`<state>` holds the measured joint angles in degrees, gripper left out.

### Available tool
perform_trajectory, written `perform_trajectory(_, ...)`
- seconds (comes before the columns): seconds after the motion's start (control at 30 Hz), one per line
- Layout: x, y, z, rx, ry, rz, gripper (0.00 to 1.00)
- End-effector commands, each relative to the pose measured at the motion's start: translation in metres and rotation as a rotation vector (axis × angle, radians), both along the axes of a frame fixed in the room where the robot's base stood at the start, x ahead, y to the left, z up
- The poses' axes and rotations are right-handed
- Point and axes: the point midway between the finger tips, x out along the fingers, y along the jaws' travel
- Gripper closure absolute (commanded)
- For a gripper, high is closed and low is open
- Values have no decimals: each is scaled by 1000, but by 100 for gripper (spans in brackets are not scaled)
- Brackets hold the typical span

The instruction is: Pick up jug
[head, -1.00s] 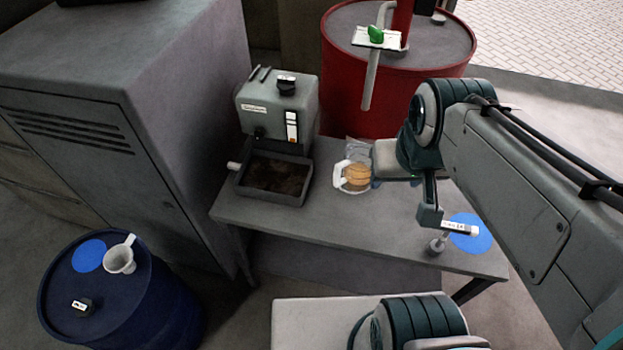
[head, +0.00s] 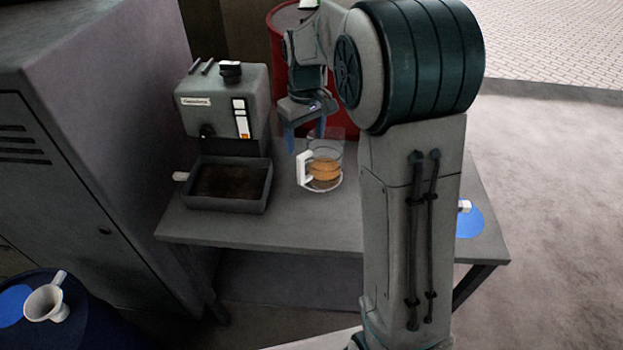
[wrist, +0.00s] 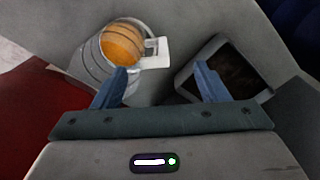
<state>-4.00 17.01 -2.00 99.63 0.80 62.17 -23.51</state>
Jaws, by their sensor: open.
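The jug (head: 324,173) is clear, with an orange-brown content and a white handle on its left side. It stands upright on the grey table (head: 300,227), right of the coffee machine. My gripper (head: 305,142) is above and behind the jug in the head view, pointing down, its two blue fingers apart and empty. In the wrist view the jug (wrist: 121,48) is at upper left, beyond the left finger, and its white handle (wrist: 157,53) lies ahead of the gap between the fingers (wrist: 163,82). I see no contact with the handle.
The coffee machine (head: 222,105) with a dark-filled tray (head: 228,207) stands left of the jug. A red drum (head: 290,20) is behind the table. A blue drum (head: 85,318) with a white cup (head: 45,302) is at lower left. A blue disc (head: 468,222) lies at the table's right.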

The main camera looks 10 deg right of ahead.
Motion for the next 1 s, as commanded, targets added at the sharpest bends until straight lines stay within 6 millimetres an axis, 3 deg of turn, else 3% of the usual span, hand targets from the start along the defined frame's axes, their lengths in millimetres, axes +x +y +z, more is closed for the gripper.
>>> perform_trajectory(0.03,7,1,-13,-1,8,12,33)
perform_trajectory(0.17,15,2,-24,-3,19,27,33)
perform_trajectory(0.47,17,0,-54,-4,24,31,33)
perform_trajectory(0.7,21,-2,-89,-4,25,30,33)
perform_trajectory(1.0,22,-2,-98,-4,21,30,33)
